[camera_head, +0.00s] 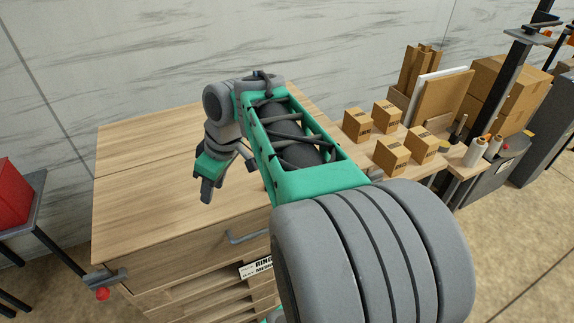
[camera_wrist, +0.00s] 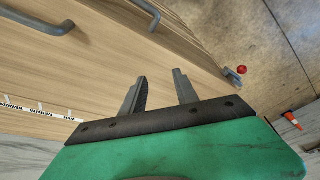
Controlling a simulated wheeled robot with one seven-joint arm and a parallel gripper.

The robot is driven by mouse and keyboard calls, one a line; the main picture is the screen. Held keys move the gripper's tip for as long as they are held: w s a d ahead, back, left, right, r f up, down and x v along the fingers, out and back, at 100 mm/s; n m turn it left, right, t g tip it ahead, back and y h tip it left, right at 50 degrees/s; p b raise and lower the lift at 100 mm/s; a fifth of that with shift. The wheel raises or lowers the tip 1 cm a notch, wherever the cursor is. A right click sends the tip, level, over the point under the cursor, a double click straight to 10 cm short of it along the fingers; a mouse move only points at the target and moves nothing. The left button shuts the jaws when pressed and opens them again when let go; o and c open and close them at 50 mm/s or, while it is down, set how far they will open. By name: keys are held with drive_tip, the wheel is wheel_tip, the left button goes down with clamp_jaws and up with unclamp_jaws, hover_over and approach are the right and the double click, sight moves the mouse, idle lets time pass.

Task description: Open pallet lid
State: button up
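The wooden pallet box (camera_head: 135,215) stands before me, its flat wooden lid on top looking closed. A grey bar handle (camera_head: 245,237) is on its front face, partly hidden by my arm. My gripper (camera_head: 206,196) points down over the left part of the box, left of that handle. In the wrist view my gripper (camera_wrist: 160,76) is open, with two dark fingers apart and nothing between them. Two grey handles show there, one at the upper left (camera_wrist: 40,20) and one at the top (camera_wrist: 148,12), both clear of the fingers. Whether the fingertips touch wood is unclear.
A red knob on a bracket (camera_head: 102,294) sticks out at the box's front left corner. A red bin (camera_head: 13,195) stands on a rack at far left. Several small cartons (camera_head: 392,156) stand on a bench at right. An orange cone (camera_wrist: 290,118) shows in the wrist view.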

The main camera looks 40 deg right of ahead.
drive_tip(key=d+r+n+y, duration=0.15)
drive_tip(key=d+n, duration=0.35)
drive_tip(key=d, duration=1)
drive_tip(key=s+d+n, duration=0.4)
drive_tip(key=s+d, duration=0.2)
drive_tip(key=d, duration=0.4)
drive_tip(key=shift+n, duration=0.3)
drive_tip(key=b+x, duration=0.1)
drive_tip(key=x, duration=0.2)
drive_tip(key=b+x, duration=0.1)
drive_tip(key=x, duration=0.2)
drive_tip(key=shift+w+a+f+b, duration=0.15)
drive_tip(key=shift+a+f+b, duration=0.05)
drive_tip(key=shift+a+b, duration=0.1)
drive_tip(key=shift+w+a+f, duration=0.2)
drive_tip(key=shift+f, duration=0.25)
drive_tip(key=shift+c, duration=0.5)
clamp_jaws()
drive_tip(key=shift+r, duration=0.1)
